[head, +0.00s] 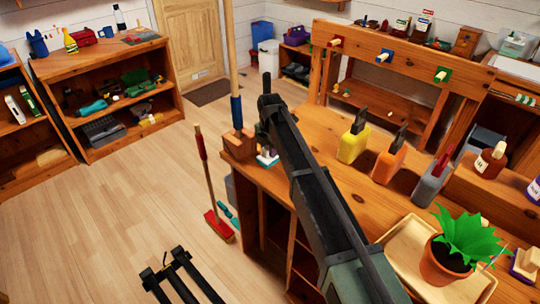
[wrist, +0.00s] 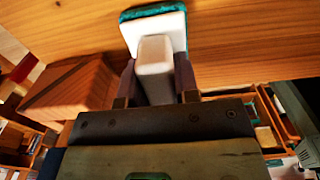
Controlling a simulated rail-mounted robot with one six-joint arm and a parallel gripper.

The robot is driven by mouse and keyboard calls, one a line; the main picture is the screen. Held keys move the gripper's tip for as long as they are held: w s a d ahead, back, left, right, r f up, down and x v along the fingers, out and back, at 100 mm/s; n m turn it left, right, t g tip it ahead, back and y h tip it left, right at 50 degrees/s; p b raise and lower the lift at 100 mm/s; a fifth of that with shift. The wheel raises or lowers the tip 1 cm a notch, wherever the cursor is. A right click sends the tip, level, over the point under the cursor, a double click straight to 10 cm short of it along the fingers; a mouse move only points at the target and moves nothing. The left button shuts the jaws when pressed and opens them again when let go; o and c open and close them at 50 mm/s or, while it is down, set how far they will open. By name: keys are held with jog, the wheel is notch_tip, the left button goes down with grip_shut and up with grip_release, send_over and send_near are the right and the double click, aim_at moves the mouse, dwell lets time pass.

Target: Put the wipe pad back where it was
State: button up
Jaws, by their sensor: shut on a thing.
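The wipe pad (wrist: 178,30) is a white block with a teal layer along its outer face and a pale handle (wrist: 155,62). In the wrist view my gripper (wrist: 156,80) has a finger on each side of the handle and is shut on it. In the head view the wipe pad (head: 267,159) shows small at the left end of the wooden bench (head: 300,188), partly hidden by my gripper (head: 267,140). The pad is at or just over the bench top; I cannot tell whether it touches.
A wooden block (head: 238,146) holding an upright pole stands close left of the pad. A potted plant (head: 447,262) is at the front right. A red broom (head: 219,224) stands on the floor.

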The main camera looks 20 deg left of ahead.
jog(key=o, duration=0.4)
jog(key=shift+f, duration=0.15)
jog(key=o, duration=0.5)
notch_tip(320, 180, up, 12)
jog(key=p, duration=1.2)
jog(key=shift+r, duration=0.25)
